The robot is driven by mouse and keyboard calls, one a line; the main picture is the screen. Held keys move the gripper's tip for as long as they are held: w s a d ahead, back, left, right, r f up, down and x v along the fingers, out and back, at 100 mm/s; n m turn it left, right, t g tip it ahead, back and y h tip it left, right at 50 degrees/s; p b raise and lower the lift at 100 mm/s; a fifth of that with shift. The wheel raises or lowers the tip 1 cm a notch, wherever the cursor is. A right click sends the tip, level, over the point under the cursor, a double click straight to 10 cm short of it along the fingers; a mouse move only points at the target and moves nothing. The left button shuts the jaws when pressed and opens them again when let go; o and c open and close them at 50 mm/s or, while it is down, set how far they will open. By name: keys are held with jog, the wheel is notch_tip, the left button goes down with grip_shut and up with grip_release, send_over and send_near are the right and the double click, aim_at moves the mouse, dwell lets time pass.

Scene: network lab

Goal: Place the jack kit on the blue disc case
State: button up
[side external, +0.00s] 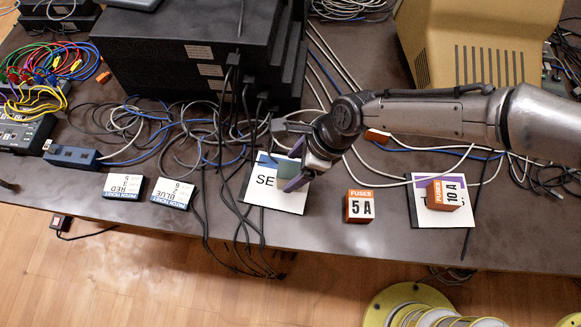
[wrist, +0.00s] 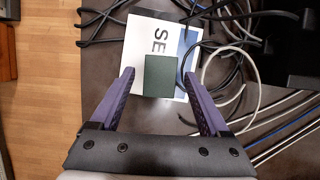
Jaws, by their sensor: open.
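No label reading jack kit is legible. A dark green square box (wrist: 162,76), possibly the kit, sits on a white square case (wrist: 139,48) lettered "SE". The case has a blue patch at one edge; I cannot tell for sure whether it is the blue disc case. In the side view the green box (side external: 287,172) is partly behind a finger, on the same case (side external: 290,202). My gripper (wrist: 158,76) is open above the case, its purple fingers on either side of the green box, with visible gaps. I cannot tell its height above the box.
An orange 5A fuse box (side external: 359,207) stands to the right. An orange 10A fuse box (side external: 446,195) lies on another white case (side external: 428,217). Two patch tickets (side external: 123,187) lie to the left. Loose cables (side external: 190,140) cross the table near the black equipment stack (side external: 200,70).

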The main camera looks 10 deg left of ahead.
jog(key=w+d+r+n+t, duration=0.1)
jog(key=w+d+r+n, duration=0.1)
jog(key=d+r, duration=0.75)
jog(key=w+d+r+n+t, duration=0.1)
jog(key=w+d+r+n, duration=0.15)
jog(key=d+r, duration=0.65)
jog(key=s+d+r+n+t+h, duration=0.1)
jog(key=d+r+n, duration=0.1)
jog(key=d+r, duration=0.35)
jog(key=s+d+r+n, duration=0.1)
jog(key=d+r+n, duration=0.1)
jog(key=d, duration=0.7)
jog(key=s+d+n+t+h, duration=0.2)
jog(key=s+d+n, duration=0.7)
jog(key=s+d, duration=0.8)
jog(key=d+h, duration=0.1)
jog(key=d, duration=0.2)
jog(key=shift+f+t+h, duration=0.25)
jog(key=shift+t+h, duration=0.05)
jog(key=shift+d+n, duration=0.1)
jog(key=shift+n, duration=0.15)
